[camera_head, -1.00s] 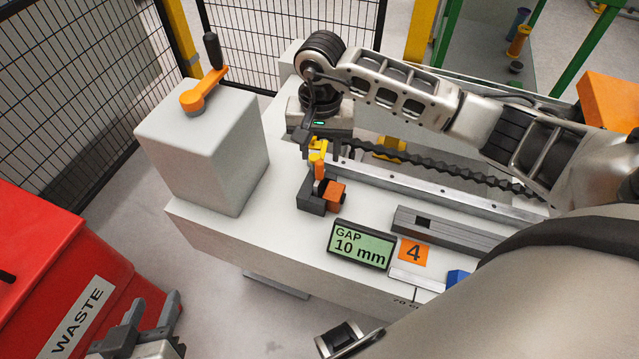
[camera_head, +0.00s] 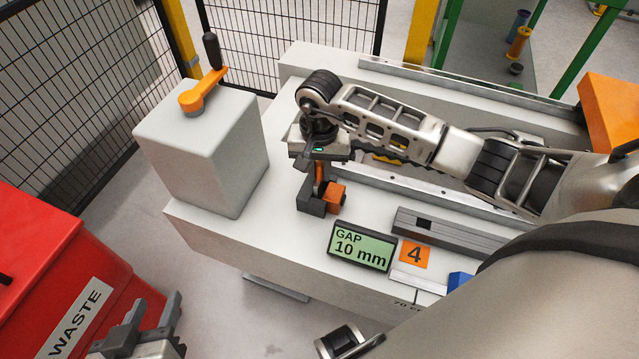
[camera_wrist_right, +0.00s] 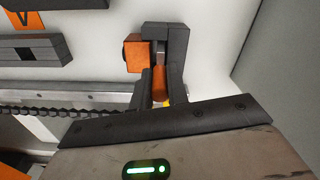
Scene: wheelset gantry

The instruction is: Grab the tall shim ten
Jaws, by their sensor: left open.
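I see no label that marks the tall shim ten. An upright orange piece (camera_head: 320,172) stands at a dark block (camera_head: 312,203) with an orange cube (camera_head: 335,192) on its side. The right wrist view also shows the orange piece (camera_wrist_right: 159,82), the dark block (camera_wrist_right: 168,36) and the cube (camera_wrist_right: 133,53). My right gripper (camera_wrist_right: 162,88) is low over the block, its fingers on either side of the orange piece. Whether they touch it is unclear. A little yellow shows near the palm. My left gripper (camera_head: 150,318) is open and empty at the lower left.
A red waste bin (camera_head: 60,270) is at left.

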